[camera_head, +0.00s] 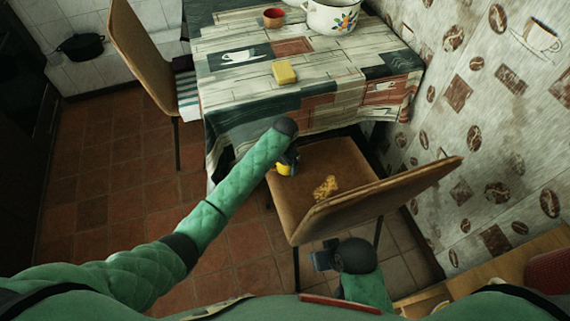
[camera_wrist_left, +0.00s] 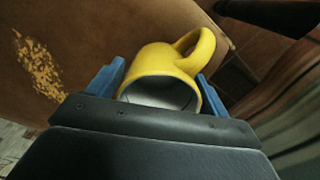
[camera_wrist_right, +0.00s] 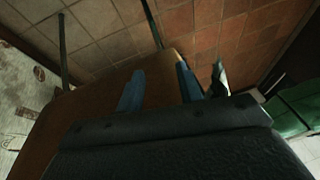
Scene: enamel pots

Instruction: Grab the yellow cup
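The yellow cup (camera_head: 284,169) is at the left edge of the brown chair's seat in the head view, partly hidden by my left gripper (camera_head: 288,158). In the left wrist view the cup (camera_wrist_left: 160,75) lies between my two blue fingertips, its pale inside facing the wrist and its handle pointing up and right. The fingers are close along both sides of the cup; whether they press on it I cannot tell. My right gripper (camera_head: 325,257) is in front of the chair back, away from the cup; its fingers (camera_wrist_right: 157,85) are apart and empty.
The chair seat (camera_head: 312,160) bears scattered yellow crumbs (camera_head: 326,187); its tilted back (camera_head: 375,200) stands between my grippers. The table (camera_head: 235,85) behind holds a yellow sponge (camera_head: 284,72), a red cup (camera_head: 273,17) and an enamel pot (camera_head: 332,16). Another chair (camera_head: 145,55) is at left.

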